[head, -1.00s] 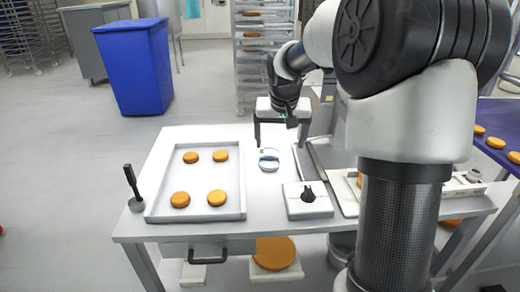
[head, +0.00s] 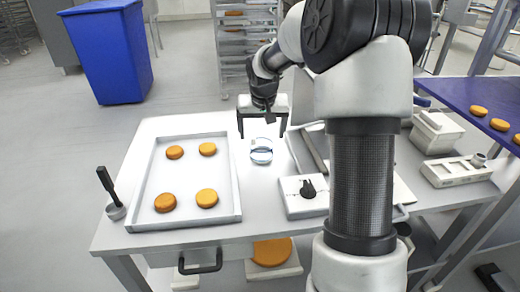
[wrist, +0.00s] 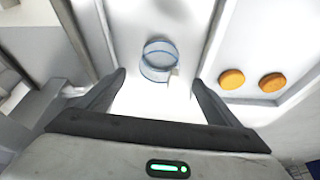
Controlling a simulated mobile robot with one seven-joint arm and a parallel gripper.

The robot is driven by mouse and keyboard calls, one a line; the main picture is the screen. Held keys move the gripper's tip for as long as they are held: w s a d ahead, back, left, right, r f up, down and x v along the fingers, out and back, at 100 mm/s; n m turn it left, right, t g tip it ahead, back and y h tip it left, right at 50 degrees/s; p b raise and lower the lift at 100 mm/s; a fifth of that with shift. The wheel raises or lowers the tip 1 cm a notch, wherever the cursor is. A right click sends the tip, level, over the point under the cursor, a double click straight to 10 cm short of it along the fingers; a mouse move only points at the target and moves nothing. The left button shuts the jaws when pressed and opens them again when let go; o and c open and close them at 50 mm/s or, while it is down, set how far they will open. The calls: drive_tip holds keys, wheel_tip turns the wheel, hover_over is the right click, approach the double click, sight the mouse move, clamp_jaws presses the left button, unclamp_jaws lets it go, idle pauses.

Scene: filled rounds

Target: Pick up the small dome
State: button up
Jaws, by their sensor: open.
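The small dome (head: 261,157) is clear with a blue-tinted rim and stands on the white table, just right of the tray of orange rounds. In the wrist view the dome (wrist: 158,70) lies ahead, between the lines of the two fingers. My gripper (head: 262,132) is open and empty, at the far side of the dome in the head view. In the wrist view the gripper's fingertips (wrist: 159,77) are spread to either side of the dome. Whether they are level with it or above it I cannot tell.
A white tray (head: 228,216) with several orange rounds lies left. A white box with a black knob (head: 307,190) stands right of the dome. A dark-handled tool (head: 108,188) stands in a small cup at the left edge. A blue bin (head: 108,50) is behind.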

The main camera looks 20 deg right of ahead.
sight(262, 143)
drive_tip(key=b+x, duration=0.2)
drive_tip(key=x, duration=0.6)
drive_tip(key=shift+f, duration=0.1)
drive_tip(key=c, duration=1.1)
